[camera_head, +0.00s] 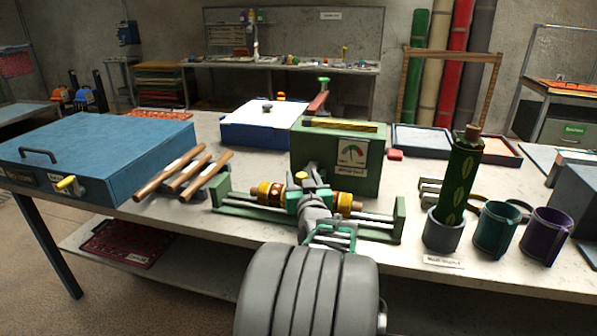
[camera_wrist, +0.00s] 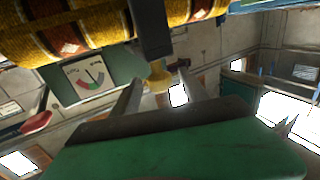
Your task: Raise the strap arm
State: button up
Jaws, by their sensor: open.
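A dark strap-like arm (camera_wrist: 151,28) crosses a yellow and brown patterned roll (camera_wrist: 75,32) in the wrist view. I take it to be the strap arm. It ends in a yellow knob (camera_wrist: 158,76). My gripper (camera_wrist: 160,78) is open, with one finger on each side of the knob; I cannot tell whether either touches it. In the head view my gripper (camera_head: 306,186) is at the middle of the roll (camera_head: 270,193), which lies across a green stand (camera_head: 399,220). The yellow knob (camera_head: 301,176) shows there too, but my arm hides much of the strap arm.
A green box with a gauge (camera_head: 351,157) stands close behind the roll. Wooden rods (camera_head: 182,172) lie to the left beside a blue case (camera_head: 95,155). A dark green patterned roll (camera_head: 460,180) stands in a grey cup (camera_head: 444,236) to the right, near green (camera_head: 494,231) and purple (camera_head: 545,237) cups.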

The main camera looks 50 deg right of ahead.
jog(key=x, duration=0.3)
jog(key=shift+w+d, duration=0.25)
grip_shut()
dwell(1.2)
